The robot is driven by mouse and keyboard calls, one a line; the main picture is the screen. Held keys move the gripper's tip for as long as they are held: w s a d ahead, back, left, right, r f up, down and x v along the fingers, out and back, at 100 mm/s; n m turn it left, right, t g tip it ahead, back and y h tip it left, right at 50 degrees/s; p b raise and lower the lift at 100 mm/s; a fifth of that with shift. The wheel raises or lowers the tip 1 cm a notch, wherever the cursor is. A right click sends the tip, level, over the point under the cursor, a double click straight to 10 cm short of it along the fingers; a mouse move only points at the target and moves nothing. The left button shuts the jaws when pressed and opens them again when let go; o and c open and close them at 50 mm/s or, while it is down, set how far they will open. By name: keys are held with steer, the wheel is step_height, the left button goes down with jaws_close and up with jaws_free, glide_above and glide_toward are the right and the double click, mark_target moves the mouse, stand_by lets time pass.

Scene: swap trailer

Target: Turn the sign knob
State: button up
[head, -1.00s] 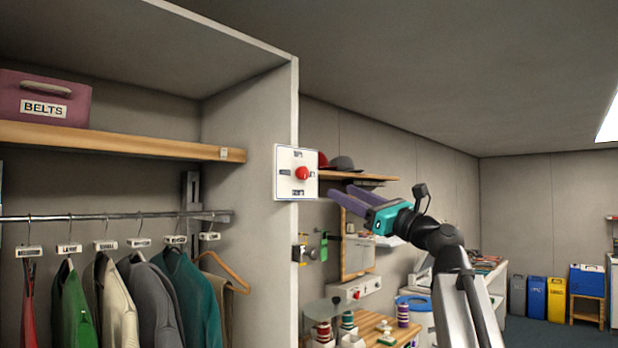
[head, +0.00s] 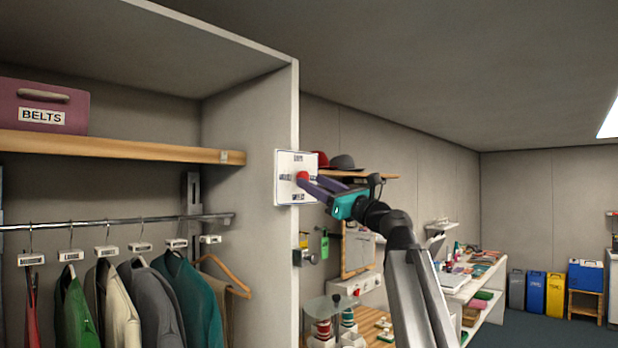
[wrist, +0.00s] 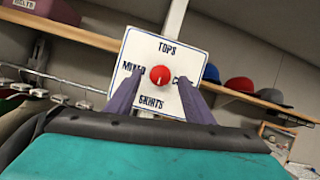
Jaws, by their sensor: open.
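The sign is a white square plate (head: 284,168) on the front edge of the wardrobe's side panel. Its red round knob (head: 302,177) sits in the middle, and it shows in the wrist view too (wrist: 160,76). In the wrist view the sign reads TOPS above, SKIRTS below and MIXED at left; the word at right is partly hidden by a finger. A small white mark on the knob points down towards SKIRTS. My gripper (head: 308,186) is open, with its purple fingers at the knob, one on each side in the wrist view. I cannot tell whether they touch it.
Left is the wardrobe with a rail (head: 120,222) of hanging clothes and a wooden shelf (head: 110,147) bearing a BELTS box (head: 42,102). Behind my arm are a hat shelf (head: 360,174), a workbench and a white shelf unit.

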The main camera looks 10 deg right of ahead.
steer(key=shift+x, duration=1.2)
steer(key=c, duration=1)
steer(key=shift+f, duration=0.1)
steer(key=shift+c, duration=0.2)
steer(key=shift+n, duration=0.4)
